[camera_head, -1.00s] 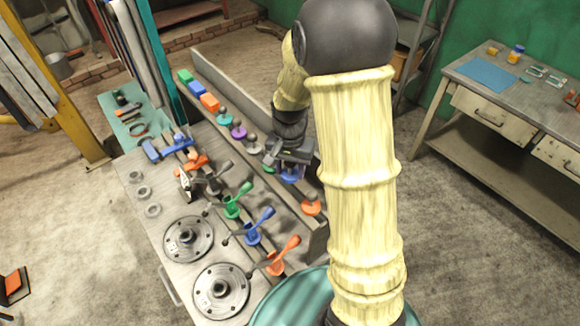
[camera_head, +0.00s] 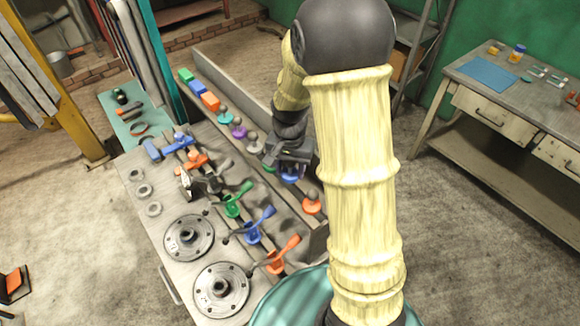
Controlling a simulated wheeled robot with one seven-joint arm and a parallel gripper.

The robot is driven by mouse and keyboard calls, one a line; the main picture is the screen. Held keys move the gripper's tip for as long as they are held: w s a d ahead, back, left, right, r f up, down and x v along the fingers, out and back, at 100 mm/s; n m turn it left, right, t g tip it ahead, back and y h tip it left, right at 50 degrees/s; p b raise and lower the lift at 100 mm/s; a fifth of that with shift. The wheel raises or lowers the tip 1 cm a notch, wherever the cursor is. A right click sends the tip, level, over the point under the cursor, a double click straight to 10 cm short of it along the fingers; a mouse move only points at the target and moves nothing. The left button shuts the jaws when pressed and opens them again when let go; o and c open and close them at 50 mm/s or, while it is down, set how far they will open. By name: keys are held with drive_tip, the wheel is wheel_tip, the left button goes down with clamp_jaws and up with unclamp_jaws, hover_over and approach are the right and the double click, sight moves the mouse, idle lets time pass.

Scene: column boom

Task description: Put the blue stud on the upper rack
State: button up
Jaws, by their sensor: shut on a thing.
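The blue stud (camera_head: 290,178) is in the row of round-topped studs along the long grey ledge, between a green stud (camera_head: 268,169) and an orange stud (camera_head: 312,206). My gripper (camera_head: 289,166) points down over it and is shut on it. The jaws hide the stud's top; only its blue lower part shows. I cannot tell whether its base touches the ledge. The long ledge (camera_head: 262,115) with a raised back wall runs behind the lever row; I cannot tell for sure which level is the upper rack.
Green (camera_head: 236,203), blue (camera_head: 258,228) and orange (camera_head: 284,256) levers stand in front. Two flanged discs (camera_head: 190,238) lie on the bench. My arm hides the area right of the ledge.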

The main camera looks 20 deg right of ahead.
drive_tip(key=shift+d+f, duration=0.1)
drive_tip(key=shift+f, duration=0.2)
drive_tip(key=shift+s+f+b, duration=0.1)
drive_tip(key=shift+f+b, duration=0.05)
drive_tip(key=shift+b, duration=0.15)
drive_tip(key=shift+f, duration=0.1)
drive_tip(key=shift+f, duration=0.25)
drive_tip(key=shift+f+b, duration=0.15)
drive_tip(key=shift+b, duration=0.2)
drive_tip(key=shift+f+b, duration=0.85)
drive_tip(key=shift+f, duration=0.4)
drive_tip(key=o, duration=0.7)
